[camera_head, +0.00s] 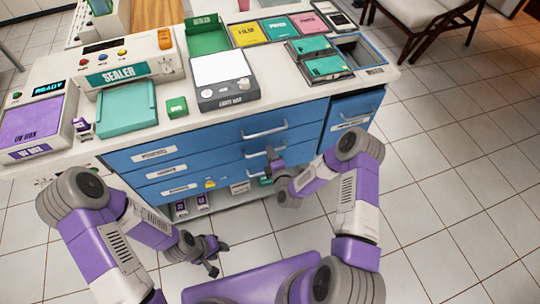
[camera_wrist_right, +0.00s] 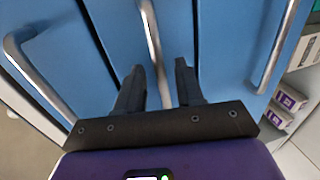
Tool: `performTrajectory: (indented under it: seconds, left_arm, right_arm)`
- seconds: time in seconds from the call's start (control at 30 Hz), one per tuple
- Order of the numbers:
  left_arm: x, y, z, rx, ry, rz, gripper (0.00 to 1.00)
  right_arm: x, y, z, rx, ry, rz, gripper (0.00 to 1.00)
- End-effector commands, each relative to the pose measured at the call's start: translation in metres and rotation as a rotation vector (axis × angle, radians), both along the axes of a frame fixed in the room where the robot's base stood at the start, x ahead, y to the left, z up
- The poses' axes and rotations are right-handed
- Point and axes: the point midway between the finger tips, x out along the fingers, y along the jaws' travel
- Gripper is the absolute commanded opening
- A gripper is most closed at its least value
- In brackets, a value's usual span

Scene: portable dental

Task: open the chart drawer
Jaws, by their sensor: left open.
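The blue cabinet has three stacked wide drawers with metal handles; their labels are too small to read, so I cannot tell which is the chart drawer. All three look shut. The middle drawer's handle (camera_wrist_right: 152,45) runs between the fingers of my right gripper (camera_wrist_right: 158,82), which are apart with gaps on both sides. In the head view my right gripper (camera_head: 272,160) is at the middle drawer's front (camera_head: 215,160), partly hiding its handle. My left gripper (camera_head: 218,258) is open and empty, low over the floor in front of the cabinet.
The top drawer's handle (camera_head: 265,130) and the bottom drawer's handle (camera_wrist_right: 275,50) lie either side of the middle one. A narrower drawer (camera_head: 352,110) is at the right. An open shelf below holds small boxes (camera_wrist_right: 290,98). The counter carries a sealer (camera_head: 120,65) and light box (camera_head: 225,95).

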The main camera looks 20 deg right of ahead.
Motion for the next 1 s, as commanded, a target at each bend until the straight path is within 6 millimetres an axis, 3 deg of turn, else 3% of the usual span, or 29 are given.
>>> performTrajectory:
  seconds: [0.37, 0.6, 1.0]
  left_arm:
    - [-0.0001, 0.0, -0.0018, 0.0, 0.0, 0.0, 0.43]
    - [-0.0001, 0.0, -0.0018, 0.0, 0.0, 0.0, 0.43]
    - [-0.0001, -0.0001, -0.0016, 0.0, 0.0, 0.0, 0.43]
  right_arm:
    - [0.0067, 0.0004, -0.0011, 0.0, 0.001, 0.001, 0.35]
    - [0.0065, 0.0005, -0.0011, 0.001, 0.001, 0.001, 0.0]
    - [0.0058, 0.0007, -0.0008, 0.001, 0.0, 0.001, 0.0]
